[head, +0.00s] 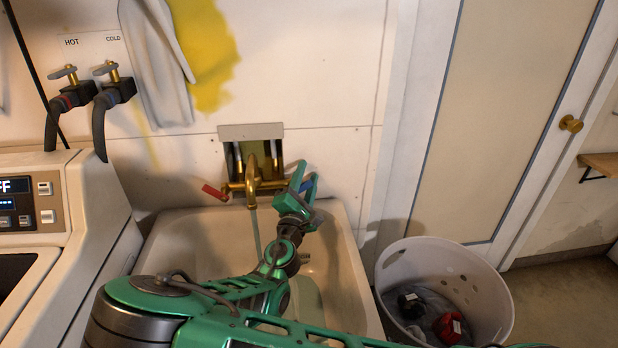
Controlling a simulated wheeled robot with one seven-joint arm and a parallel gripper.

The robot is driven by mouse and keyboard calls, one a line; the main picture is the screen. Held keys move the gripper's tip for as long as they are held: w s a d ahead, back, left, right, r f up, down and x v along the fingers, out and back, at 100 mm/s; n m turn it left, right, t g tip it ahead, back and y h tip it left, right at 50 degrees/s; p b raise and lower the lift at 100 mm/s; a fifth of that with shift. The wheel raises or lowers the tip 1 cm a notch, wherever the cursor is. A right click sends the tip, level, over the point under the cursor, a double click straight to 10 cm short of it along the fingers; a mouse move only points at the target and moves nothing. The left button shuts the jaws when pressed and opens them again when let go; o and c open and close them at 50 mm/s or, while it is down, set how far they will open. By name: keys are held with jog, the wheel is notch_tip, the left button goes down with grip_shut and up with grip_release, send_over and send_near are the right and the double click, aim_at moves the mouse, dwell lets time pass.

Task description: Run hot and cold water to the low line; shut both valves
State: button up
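The brass faucet (252,180) is on the wall above the beige utility sink (187,228). Its red handle (215,192) sticks out to the left. Its blue handle (308,185) is on the right, partly covered by my gripper (304,183). My green gripper is at the blue handle, with its fingers on either side of it; whether they touch it I cannot tell. A thin bluish stream (255,232) falls from the spout into the sink. My arm hides much of the basin, so the water level and any low line cannot be made out.
A washing machine (95,210) stands left of the sink. Hot and cold wall taps (90,88) with hoses are above it. A grey cloth (158,60) hangs on the wall. A white perforated basket (470,275) with dark and red items stands on the floor at right, before a door (500,120).

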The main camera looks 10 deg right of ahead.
aim_at(303, 189)
jog(key=shift+s, duration=0.1)
jog(key=v, duration=0.7)
jog(key=shift+s+a, duration=0.1)
dwell(7.1)
